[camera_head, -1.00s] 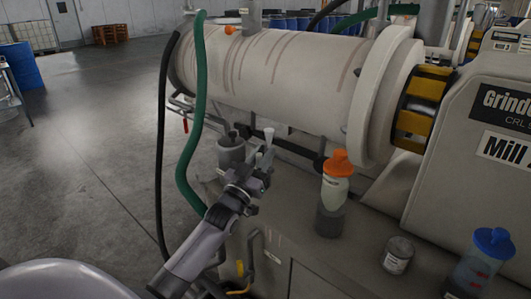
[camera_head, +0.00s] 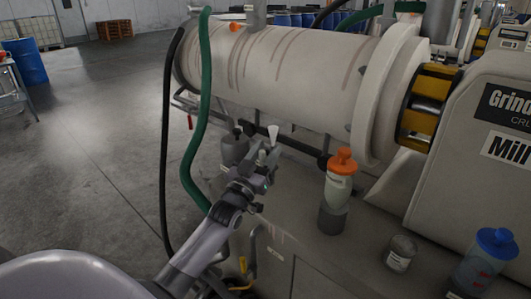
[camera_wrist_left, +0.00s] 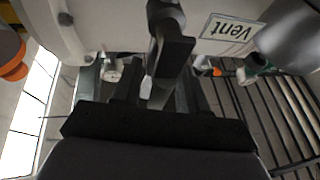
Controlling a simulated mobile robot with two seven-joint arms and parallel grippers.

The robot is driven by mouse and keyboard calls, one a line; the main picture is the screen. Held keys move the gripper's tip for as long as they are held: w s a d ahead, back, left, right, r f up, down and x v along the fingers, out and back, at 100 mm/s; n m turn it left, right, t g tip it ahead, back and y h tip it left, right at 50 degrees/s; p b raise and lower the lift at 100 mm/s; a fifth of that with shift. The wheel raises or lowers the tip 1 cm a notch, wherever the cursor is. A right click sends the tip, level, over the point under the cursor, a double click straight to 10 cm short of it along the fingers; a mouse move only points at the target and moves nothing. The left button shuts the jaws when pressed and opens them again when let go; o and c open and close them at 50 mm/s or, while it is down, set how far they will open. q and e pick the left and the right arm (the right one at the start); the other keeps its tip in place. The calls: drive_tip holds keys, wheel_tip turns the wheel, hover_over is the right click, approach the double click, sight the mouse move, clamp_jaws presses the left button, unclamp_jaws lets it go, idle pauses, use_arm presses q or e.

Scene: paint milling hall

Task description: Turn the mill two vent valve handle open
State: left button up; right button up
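My left gripper (camera_head: 262,168) is beside the mill's pale cylinder (camera_head: 290,75), above the mill's base. In the left wrist view its two dark fingers (camera_wrist_left: 156,92) stand apart. A dark lever-like part (camera_wrist_left: 172,45), likely the vent valve handle, is just beyond the fingertips, close to a "Vent" label (camera_wrist_left: 232,30) that appears upside down. I cannot tell whether the fingers touch it. A small pale piece (camera_wrist_left: 146,88) shows between the fingers. In the head view a white tapered piece (camera_head: 272,134) stands just above the gripper. My right gripper is not in view.
An orange-capped bottle (camera_head: 338,180), a small can (camera_head: 401,253) and a blue-capped bottle (camera_head: 482,262) stand on the mill's base to the right. A green hose (camera_head: 198,120) and a black hose (camera_head: 167,130) hang to the left. Open floor lies farther left.

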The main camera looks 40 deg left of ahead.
use_arm(q)
drive_tip(key=shift+s, duration=0.1)
drive_tip(key=v, duration=0.7)
drive_tip(key=shift+b, duration=0.45)
drive_tip(key=shift+f, duration=0.1)
drive_tip(key=s+d+f+m+g+h, duration=0.2)
drive_tip(key=s+d+f+g, duration=0.4)
drive_tip(key=s+d+f, duration=0.3)
drive_tip(key=s+d+f+m+g+h+p, duration=0.1)
drive_tip(key=s+d+f+g, duration=0.4)
drive_tip(key=s+d+f, duration=0.5)
wheel_tip(320, 180, down, 5)
drive_tip(key=shift+s+f+m+g+h, duration=0.25)
drive_tip(key=shift+s+m+g+h, duration=0.25)
drive_tip(key=shift+s+h, duration=0.6)
drive_tip(key=shift+s+a, duration=0.1)
drive_tip(key=shift+a, duration=0.05)
